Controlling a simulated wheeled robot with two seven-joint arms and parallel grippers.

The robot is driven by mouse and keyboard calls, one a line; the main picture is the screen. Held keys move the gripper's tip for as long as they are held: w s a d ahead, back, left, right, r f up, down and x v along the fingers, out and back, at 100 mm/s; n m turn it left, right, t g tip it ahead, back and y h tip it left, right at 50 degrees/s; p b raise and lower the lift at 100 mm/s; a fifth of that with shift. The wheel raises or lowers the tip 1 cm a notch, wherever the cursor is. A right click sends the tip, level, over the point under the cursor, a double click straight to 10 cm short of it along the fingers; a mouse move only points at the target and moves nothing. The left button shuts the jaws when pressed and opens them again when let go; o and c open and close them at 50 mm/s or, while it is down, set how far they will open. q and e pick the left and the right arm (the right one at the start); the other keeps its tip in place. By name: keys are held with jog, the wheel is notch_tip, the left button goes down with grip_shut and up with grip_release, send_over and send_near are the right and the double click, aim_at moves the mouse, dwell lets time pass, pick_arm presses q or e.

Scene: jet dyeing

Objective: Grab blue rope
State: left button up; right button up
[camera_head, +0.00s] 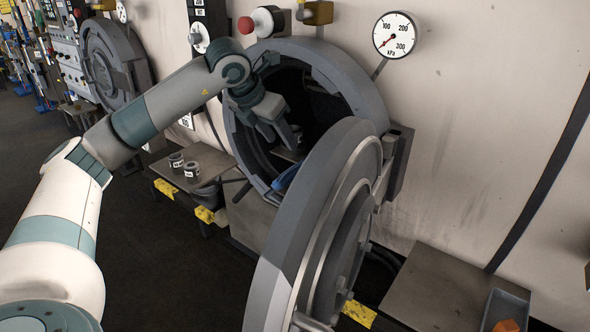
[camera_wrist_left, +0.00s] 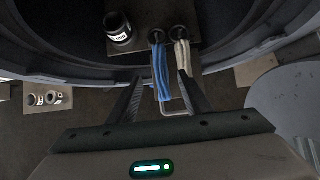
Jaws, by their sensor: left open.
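The blue rope (camera_wrist_left: 161,72) hangs from a round hole in a plate inside the machine's opening, in the left wrist view. A pale rope (camera_wrist_left: 183,57) hangs from a second hole just to its right. My left gripper (camera_wrist_left: 158,80) is open, its two fingers to either side below the ropes, with nothing held. In the head view my left gripper (camera_head: 290,146) reaches into the round opening (camera_head: 243,150) of the machine. A bit of blue (camera_head: 286,178) shows at the opening's lower edge, partly hidden by the door. My right gripper is out of view.
The thick round door (camera_head: 318,222) stands open in front of the opening. A dark cup with a white label (camera_wrist_left: 119,28) stands on the plate left of the ropes. Two labelled cups (camera_head: 184,168) sit on a side shelf (camera_head: 208,160).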

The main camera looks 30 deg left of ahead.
pick_arm(q)
jog(key=p, duration=0.3)
send_near(296, 166)
jog(key=x, duration=0.3)
jog(key=shift+w+d+r, duration=0.1)
jog(key=shift+w+r, duration=0.05)
jog(key=shift+w, duration=0.1)
jog(key=shift+w+f, duration=0.25)
jog(key=shift+f, duration=0.25)
jog(key=shift+w+f+p, duration=0.25)
jog(key=shift+f+p, duration=0.3)
jog(key=shift+p, duration=0.05)
jog(key=p+x, duration=0.1)
jog(key=x, duration=0.1)
jog(key=shift+w+d+f+p, duration=0.1)
jog(key=shift+f+p, duration=0.25)
jog(key=shift+f, duration=0.05)
jog(key=shift+w+f, duration=0.3)
jog(key=shift+f, duration=0.25)
